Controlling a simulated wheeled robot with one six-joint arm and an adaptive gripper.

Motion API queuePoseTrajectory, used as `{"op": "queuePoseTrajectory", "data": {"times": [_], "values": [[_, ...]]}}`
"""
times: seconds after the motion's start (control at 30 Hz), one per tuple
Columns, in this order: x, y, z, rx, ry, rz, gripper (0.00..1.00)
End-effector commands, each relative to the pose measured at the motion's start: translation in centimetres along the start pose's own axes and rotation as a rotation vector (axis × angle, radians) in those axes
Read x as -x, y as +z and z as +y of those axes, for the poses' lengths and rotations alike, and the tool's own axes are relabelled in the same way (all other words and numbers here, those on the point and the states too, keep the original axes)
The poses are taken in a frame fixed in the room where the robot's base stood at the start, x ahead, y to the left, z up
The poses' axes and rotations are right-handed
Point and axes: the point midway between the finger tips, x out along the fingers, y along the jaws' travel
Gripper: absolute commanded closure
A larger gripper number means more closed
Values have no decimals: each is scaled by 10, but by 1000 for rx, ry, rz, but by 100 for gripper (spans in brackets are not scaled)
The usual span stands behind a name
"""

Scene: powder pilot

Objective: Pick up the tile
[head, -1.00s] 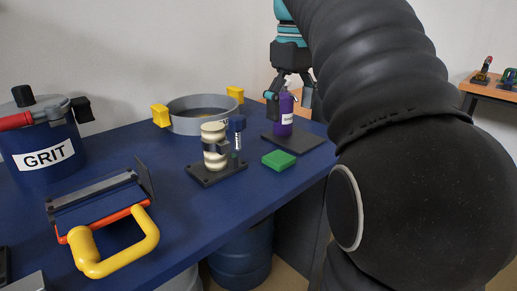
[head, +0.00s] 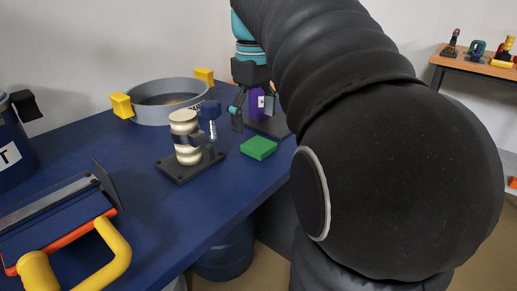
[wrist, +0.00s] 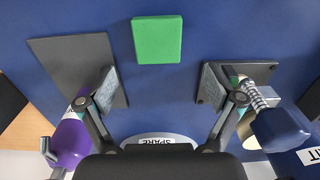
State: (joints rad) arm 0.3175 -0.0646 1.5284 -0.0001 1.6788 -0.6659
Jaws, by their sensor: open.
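The tile is a flat green block (head: 258,148) lying on the blue table near its right edge. In the wrist view the green tile (wrist: 157,40) shows whole at the top middle, ahead of the fingertips. My gripper (head: 250,117) is open and empty, above the table behind the tile and in front of the purple bottle. In the wrist view my gripper (wrist: 161,84) has its two fingers spread wide, with bare blue table between them. Nothing touches the tile.
The purple bottle (wrist: 72,140) is beside the left finger, with a dark plate (wrist: 66,62) near it. A stand with a cream stacked part (head: 184,150) and a blue-headed tool (head: 210,112) is left of the tile. A grey sieve ring (head: 165,115) sits behind.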

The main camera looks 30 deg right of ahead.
Motion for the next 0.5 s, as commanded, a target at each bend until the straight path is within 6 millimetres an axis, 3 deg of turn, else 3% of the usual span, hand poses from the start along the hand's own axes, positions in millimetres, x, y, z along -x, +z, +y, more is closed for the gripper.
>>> {"op": "queuePoseTrajectory", "data": {"times": [0.5], "values": [[-52, 2, 3, 0, 2, -2, 8]]}}
